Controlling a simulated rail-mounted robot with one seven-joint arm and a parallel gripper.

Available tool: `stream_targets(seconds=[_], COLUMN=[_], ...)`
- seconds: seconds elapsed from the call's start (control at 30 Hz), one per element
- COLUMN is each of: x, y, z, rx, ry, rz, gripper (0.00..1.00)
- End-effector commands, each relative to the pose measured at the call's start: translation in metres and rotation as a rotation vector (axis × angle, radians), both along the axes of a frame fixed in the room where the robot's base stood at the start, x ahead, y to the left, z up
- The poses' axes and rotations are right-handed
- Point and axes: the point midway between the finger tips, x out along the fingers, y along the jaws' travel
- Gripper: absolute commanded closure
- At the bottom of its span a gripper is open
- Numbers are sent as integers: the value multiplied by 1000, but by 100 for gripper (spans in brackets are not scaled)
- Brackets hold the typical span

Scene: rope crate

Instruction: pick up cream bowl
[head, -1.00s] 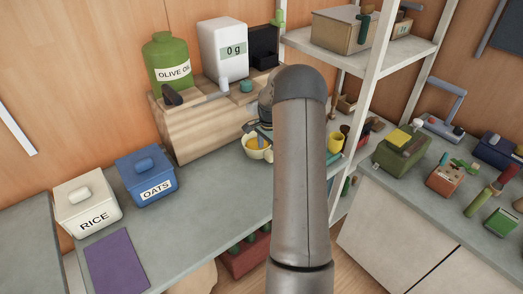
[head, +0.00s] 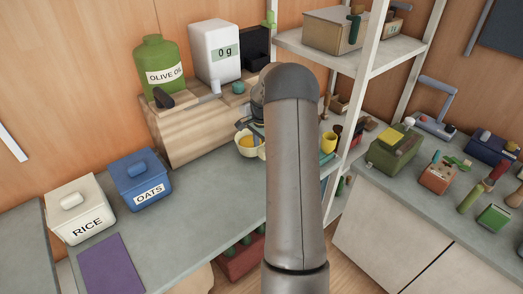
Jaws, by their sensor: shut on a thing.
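The cream bowl (head: 250,152) is on or just above the grey counter, in front of the wooden block and left of my arm. Something yellow (head: 244,141) shows inside it. My gripper (head: 258,131) is at the bowl's far right rim, shut on it. My arm hides most of the gripper and the bowl's right edge, and I cannot tell whether the bowl is clear of the counter.
Blue oats (head: 140,180) and white rice (head: 80,212) canisters stand left. Shelving (head: 360,60) and a yellow cup (head: 328,142) are right. The counter's front middle is clear.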

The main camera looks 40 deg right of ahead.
Motion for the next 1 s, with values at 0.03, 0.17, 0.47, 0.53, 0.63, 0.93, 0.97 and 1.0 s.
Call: stream_targets(seconds=[0.03,0.17,0.47,0.53,0.63,0.93,0.97,1.0], x=[1,-17,-84,-99,-116,-138,-138,-139], y=[0,3,15,18,20,24,24,24], z=[9,32,86,92,100,110,110,111], rx=[-4,-4,-3,-2,-3,0,0,0], ry=[-5,-4,-3,-3,-3,-1,-1,-1], rz=[0,0,-1,-1,-1,1,1,1], gripper=[88,88,88,88,88,88,88,88])
